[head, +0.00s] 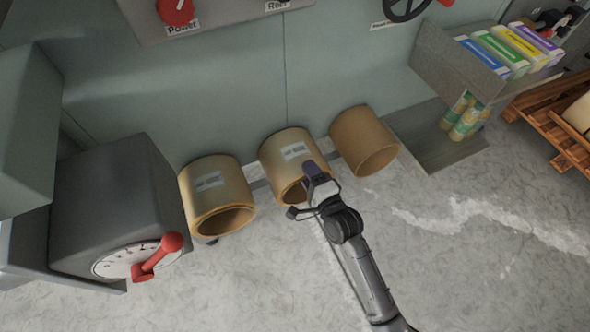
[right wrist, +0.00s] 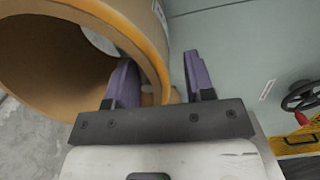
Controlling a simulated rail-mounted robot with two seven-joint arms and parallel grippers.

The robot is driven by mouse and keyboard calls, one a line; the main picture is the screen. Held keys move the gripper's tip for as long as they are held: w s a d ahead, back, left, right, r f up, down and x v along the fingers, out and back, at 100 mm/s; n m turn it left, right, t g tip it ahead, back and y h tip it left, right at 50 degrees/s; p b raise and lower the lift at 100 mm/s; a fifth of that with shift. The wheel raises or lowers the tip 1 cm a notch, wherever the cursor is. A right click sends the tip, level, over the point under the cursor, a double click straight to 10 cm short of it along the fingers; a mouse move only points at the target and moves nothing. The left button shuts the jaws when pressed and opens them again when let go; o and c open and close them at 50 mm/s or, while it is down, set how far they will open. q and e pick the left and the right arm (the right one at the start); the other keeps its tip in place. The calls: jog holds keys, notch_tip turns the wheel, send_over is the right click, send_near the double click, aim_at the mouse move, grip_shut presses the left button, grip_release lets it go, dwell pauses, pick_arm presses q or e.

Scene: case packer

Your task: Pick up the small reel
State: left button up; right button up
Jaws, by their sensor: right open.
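Three tan cardboard reels stand in a row against the machine's base: a left reel (head: 217,190), a middle reel (head: 288,158) and a right reel (head: 360,138). The right one looks slightly smaller, but I cannot tell surely which is the small reel. My right gripper (head: 303,192) is open at the near rim of the middle reel. In the right wrist view, a reel (right wrist: 150,45) fills the upper left, its rim wall between the purple fingers of the gripper (right wrist: 160,80). The left finger appears inside the hollow; contact is unclear. My left gripper is out of view.
A grey box with a red-handled dial (head: 140,262) stands at the left. A metal tray (head: 455,62) of coloured cartons and some cans (head: 465,118) are at the upper right, near a wooden pallet (head: 545,105). The floor in front is clear.

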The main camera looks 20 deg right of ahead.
jog(key=shift+w+a+b, duration=0.15)
jog(key=shift+w+b, duration=0.2)
jog(key=shift+w, duration=1)
jog(key=shift+s, duration=0.1)
grip_shut()
jog(key=shift+r, duration=0.2)
